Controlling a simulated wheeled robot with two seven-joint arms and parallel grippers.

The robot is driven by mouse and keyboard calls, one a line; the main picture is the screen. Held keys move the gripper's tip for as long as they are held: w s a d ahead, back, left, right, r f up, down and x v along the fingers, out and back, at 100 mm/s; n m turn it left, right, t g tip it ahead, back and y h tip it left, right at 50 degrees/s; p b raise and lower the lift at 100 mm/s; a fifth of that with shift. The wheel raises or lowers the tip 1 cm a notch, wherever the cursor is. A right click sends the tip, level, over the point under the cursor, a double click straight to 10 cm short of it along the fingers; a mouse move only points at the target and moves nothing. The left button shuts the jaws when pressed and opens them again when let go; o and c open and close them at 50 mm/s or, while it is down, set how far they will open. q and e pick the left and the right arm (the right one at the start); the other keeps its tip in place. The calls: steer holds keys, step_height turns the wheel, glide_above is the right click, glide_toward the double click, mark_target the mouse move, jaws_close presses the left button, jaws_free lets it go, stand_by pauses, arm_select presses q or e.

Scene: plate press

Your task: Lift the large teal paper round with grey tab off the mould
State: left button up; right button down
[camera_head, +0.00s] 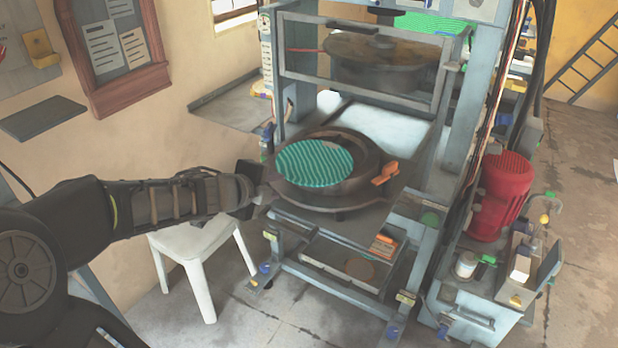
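The large teal paper round (312,164), with wavy lighter stripes, lies over the round dark mould (366,160) on the press bed. I cannot make out its grey tab clearly. My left gripper (262,193) is at the left edge of the mould, close to the round's left side. Its fingertips are small and partly hidden by the gripper body, so I cannot tell whether they are open, shut or touching the tab. My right gripper is not in view.
The upper press plate (380,50) hangs above the mould between the frame posts. An orange piece (385,173) sits on the mould's right rim. A white stool (196,243) stands below my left arm. A red motor (500,195) stands at right.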

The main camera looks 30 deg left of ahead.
arm_select(q)
steer(key=shift+w+d+r+m+h, duration=0.1)
steer(key=shift+w+d+m+h, duration=0.2)
steer(key=shift+w+d+m, duration=0.15)
steer(key=b+x, duration=0.1)
steer(key=x, duration=0.1)
steer(key=shift+w, duration=0.2)
